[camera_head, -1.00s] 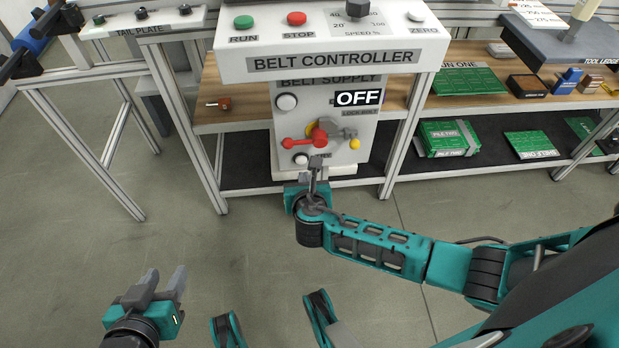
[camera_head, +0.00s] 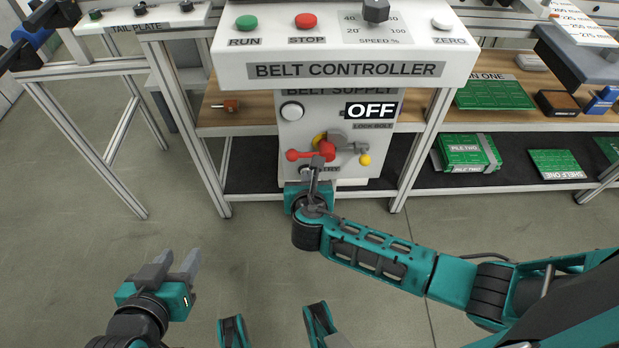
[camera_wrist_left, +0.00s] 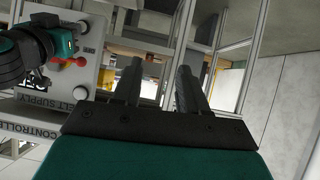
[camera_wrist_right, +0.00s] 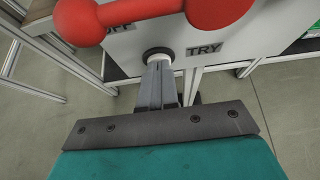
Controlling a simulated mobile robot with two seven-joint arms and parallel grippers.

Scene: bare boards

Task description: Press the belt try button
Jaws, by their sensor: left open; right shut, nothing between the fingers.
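The try button is a white round button (camera_wrist_right: 158,56) in a dark ring, left of the TRY label (camera_wrist_right: 205,49) on the lower belt supply panel (camera_head: 290,112). My right gripper (camera_head: 316,163) is shut and empty. In the right wrist view its fingertips (camera_wrist_right: 161,70) are at the button's lower edge and hide part of it; I cannot tell whether they touch. In the head view the button is mostly behind the fingers. My left gripper (camera_head: 180,262) is open and empty, over the floor at lower left.
A red-handled rotary lever (camera_head: 327,151) sits just above the button and a yellow knob (camera_head: 365,160) to its right. The display (camera_head: 371,111) reads OFF. The belt controller (camera_head: 345,70) overhangs the panel. Shelves with green boards (camera_head: 468,152) stand right. The floor in front is open.

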